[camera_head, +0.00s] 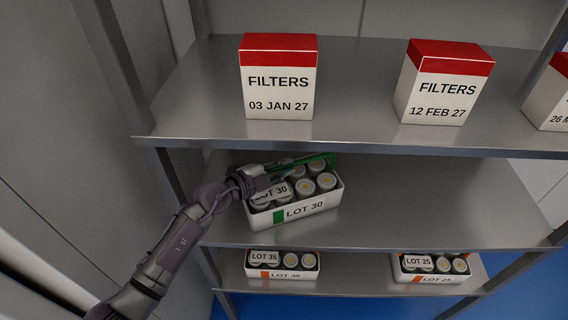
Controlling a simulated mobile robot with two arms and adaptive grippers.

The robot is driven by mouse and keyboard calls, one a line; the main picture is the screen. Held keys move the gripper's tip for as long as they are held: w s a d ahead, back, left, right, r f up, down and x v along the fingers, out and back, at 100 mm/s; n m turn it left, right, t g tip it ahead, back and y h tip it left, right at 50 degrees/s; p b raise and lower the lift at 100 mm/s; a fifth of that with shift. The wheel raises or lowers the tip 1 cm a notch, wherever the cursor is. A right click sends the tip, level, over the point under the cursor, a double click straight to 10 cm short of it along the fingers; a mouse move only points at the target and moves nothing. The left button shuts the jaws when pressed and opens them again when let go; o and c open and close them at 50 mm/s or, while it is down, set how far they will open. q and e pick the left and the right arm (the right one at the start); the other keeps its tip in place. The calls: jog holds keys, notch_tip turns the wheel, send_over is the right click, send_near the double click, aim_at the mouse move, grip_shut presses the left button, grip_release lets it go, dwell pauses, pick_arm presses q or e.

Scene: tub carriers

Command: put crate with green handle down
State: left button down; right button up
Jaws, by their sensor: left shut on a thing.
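The crate with the green handle (325,201) is a white tub marked LOT 30 with a green patch on its front. It holds several round-topped cans and sits at the left part of the middle shelf; whether its base touches the shelf is hard to tell. Its green handle (318,158) shows over the back of the cans. My left gripper (268,180) reaches in from the left and is shut on the handle at its left part. The fingertips are partly lost against the cans and label. My right gripper is not in view.
The middle shelf (430,205) is bare to the right of the crate. Filter boxes (278,92) stand on the shelf above, whose front edge overhangs the crate. Crates with orange marks, LOT 35 (285,275) and LOT 25 (425,277), stand on the lower shelf. A shelf post is close by my left arm.

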pick_arm(q)
jog(key=shift+r, duration=0.35)
jog(key=c, duration=1.4)
grip_release()
jog(key=shift+s+f, duration=0.1)
jog(key=shift+f, duration=0.25)
jog(key=shift+c, duration=0.2)
jog(key=shift+o, duration=1.3)
jog(key=shift+s, duration=0.1)
jog(key=shift+r, duration=0.2)
jog(key=v, duration=0.7)
jog(key=shift+s+a, duration=0.1)
jog(key=shift+a, duration=0.05)
